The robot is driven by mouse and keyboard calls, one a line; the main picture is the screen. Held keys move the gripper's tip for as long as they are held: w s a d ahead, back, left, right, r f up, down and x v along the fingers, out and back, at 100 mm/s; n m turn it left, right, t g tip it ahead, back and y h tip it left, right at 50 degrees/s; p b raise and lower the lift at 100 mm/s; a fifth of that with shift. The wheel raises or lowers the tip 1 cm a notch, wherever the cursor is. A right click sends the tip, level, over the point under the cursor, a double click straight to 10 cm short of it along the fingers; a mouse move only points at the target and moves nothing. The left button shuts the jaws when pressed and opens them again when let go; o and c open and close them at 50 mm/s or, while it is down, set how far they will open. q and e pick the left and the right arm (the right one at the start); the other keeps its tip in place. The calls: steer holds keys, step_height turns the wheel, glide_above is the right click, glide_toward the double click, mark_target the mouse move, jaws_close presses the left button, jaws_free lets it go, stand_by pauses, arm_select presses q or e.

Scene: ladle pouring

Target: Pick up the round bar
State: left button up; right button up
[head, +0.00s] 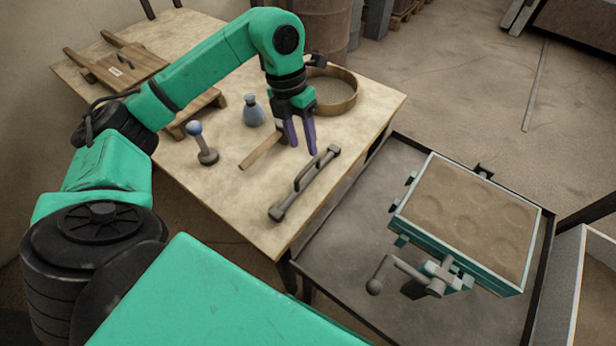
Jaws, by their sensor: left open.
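I take this to be the round bar. My left gripper (302,148) points down with its two purple fingers apart and nothing visible between them. The exact height of the fingers above the table is hard to tell. My right gripper is not in view.
Beside the fingers lies a wooden-handled tool (262,151). A sand-filled moulding box (465,212) stands at the right.

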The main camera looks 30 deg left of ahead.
mark_target(307, 166)
arm_select(q)
steer(key=f, duration=0.3)
steer(key=d+f+p, duration=0.1)
steer(key=f, duration=0.1)
steer(key=f+p, duration=0.1)
steer(key=f, duration=0.2)
steer(key=shift+s+d+f, duration=0.2)
steer(key=shift+d+f, duration=0.05)
steer(key=shift+f, duration=0.05)
jaws_close()
steer(key=shift+r, duration=0.1)
stand_by(0.7)
